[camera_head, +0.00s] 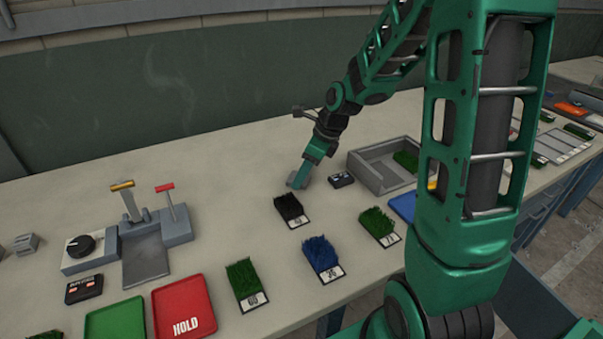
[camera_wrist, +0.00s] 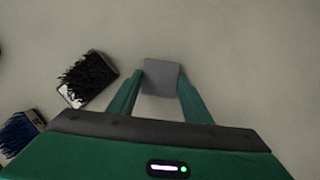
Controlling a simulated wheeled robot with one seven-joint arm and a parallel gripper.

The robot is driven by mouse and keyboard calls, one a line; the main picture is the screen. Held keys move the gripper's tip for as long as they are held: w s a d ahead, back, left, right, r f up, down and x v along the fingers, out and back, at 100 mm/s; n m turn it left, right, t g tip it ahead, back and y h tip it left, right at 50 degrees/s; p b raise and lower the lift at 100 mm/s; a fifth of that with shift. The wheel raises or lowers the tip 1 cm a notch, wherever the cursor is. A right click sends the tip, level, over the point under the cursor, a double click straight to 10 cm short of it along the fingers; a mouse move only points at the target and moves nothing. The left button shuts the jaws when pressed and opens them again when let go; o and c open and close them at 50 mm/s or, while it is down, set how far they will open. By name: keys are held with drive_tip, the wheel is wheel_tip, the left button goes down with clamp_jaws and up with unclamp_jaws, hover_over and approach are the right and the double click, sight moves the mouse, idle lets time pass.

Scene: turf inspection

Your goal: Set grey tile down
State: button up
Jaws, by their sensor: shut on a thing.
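My gripper (camera_head: 304,171) is at the table's middle, shut on the small square grey tile (camera_head: 296,180). In the wrist view the tile (camera_wrist: 161,76) sits between the two green fingertips (camera_wrist: 160,86), and its far part sticks out beyond them. The tile is close to the tabletop; I cannot tell whether it touches. A black-bristled turf sample (camera_head: 289,208) lies just in front of the gripper in the head view, and to the left of the tile in the wrist view (camera_wrist: 87,80), apart from it.
A blue turf sample (camera_head: 321,256) and green samples (camera_head: 243,281) (camera_head: 378,224) lie nearer the front edge. A grey open tray (camera_head: 372,181) and a small black device (camera_head: 341,180) stand right of the gripper. A red HOLD tray (camera_head: 183,301) is front left. Bare table (camera_head: 235,190) lies left of the gripper.

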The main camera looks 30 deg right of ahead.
drive_tip(key=o, duration=1.2)
